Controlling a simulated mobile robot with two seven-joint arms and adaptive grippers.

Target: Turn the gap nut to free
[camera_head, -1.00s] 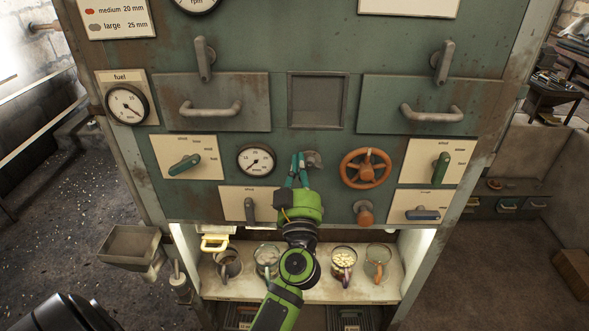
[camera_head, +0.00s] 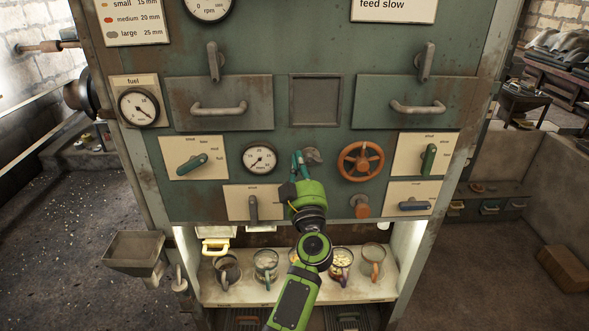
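A small grey metal knob (camera_head: 312,156), which I take to be the gap nut, sits on the green panel (camera_head: 335,205), right of a lower round gauge. No readable label marks it. My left gripper (camera_head: 299,160), green with teal fingers, reaches up from below. Its fingertips are close together just left of the grey knob. I cannot tell whether they touch it or how far they are open. The gripper body hides the panel below the knob. My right gripper is not in view.
An orange handwheel (camera_head: 360,161) is right of the knob, with an orange knob (camera_head: 361,207) below. A grey lever (camera_head: 253,207) stands left of my gripper. Several mugs stand on the shelf (camera_head: 310,291) below, behind my arm. A grey hopper (camera_head: 134,249) juts out at left.

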